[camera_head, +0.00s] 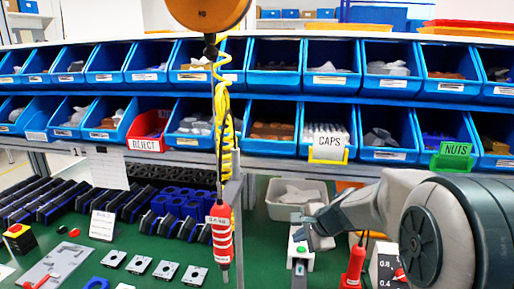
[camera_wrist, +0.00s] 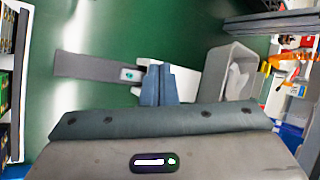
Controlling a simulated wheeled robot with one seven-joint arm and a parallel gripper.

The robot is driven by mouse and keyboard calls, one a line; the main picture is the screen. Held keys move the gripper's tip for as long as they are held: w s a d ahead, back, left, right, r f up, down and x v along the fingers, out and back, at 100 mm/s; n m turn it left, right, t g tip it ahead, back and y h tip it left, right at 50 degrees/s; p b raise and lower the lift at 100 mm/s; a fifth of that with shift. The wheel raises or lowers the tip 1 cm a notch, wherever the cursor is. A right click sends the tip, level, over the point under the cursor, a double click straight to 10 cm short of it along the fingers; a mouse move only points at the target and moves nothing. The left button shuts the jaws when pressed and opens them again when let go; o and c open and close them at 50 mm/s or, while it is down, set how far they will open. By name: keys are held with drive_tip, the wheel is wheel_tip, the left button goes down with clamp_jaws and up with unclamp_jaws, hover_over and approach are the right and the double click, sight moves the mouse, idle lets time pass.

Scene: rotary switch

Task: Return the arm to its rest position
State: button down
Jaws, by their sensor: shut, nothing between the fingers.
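My arm (camera_head: 365,210) reaches in from the right in the head view, over the green worktop. My gripper (camera_head: 310,234) is at its left end, in front of a small white box with a green button (camera_head: 301,250). In the wrist view my gripper (camera_wrist: 158,70) shows two blue-grey fingers pressed together with nothing between them. A grey bar with a green button (camera_wrist: 128,75) lies just left of the fingertips there; I cannot tell whether they touch. A white dial panel marked 0.8 and 0.4 (camera_head: 384,262) with a red pointer is partly hidden by my arm.
A red tool (camera_head: 222,238) hangs on a yellow coiled cable left of my gripper. A red-handled tool (camera_head: 354,266) stands close on its right. A pale bin (camera_head: 285,208) stands behind. Blue bins (camera_head: 275,80) line the shelves above. Black and blue parts fill the left worktop.

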drive_tip(key=s+a+r+n+g+h+p, duration=0.1)
drive_tip(key=s+r+n+g, duration=0.1)
drive_tip(key=s+n, duration=0.5)
drive_tip(key=s+r, duration=0.1)
drive_tip(key=s, duration=0.4)
drive_tip(key=shift+s+n, duration=0.2)
drive_tip(key=shift+n, duration=0.1)
drive_tip(key=c, duration=2.1)
unclamp_jaws()
drive_tip(key=s+d+n+h, duration=0.1)
drive_tip(key=s+n, duration=0.1)
drive_tip(key=s, duration=0.2)
drive_tip(key=s+d+n+g+h+p, duration=0.1)
drive_tip(key=s+n, duration=0.1)
drive_tip(key=s, duration=0.2)
drive_tip(key=s+d+n+h, duration=0.1)
drive_tip(key=s+n, duration=0.2)
drive_tip(key=s, duration=0.1)
drive_tip(key=shift+d+r+h+p, duration=0.25)
drive_tip(key=shift+r+h+p, duration=0.05)
drive_tip(key=o, duration=0.7)
drive_tip(key=shift+s+d, duration=0.15)
drive_tip(key=shift+s, duration=0.05)
drive_tip(key=shift+f, duration=0.1)
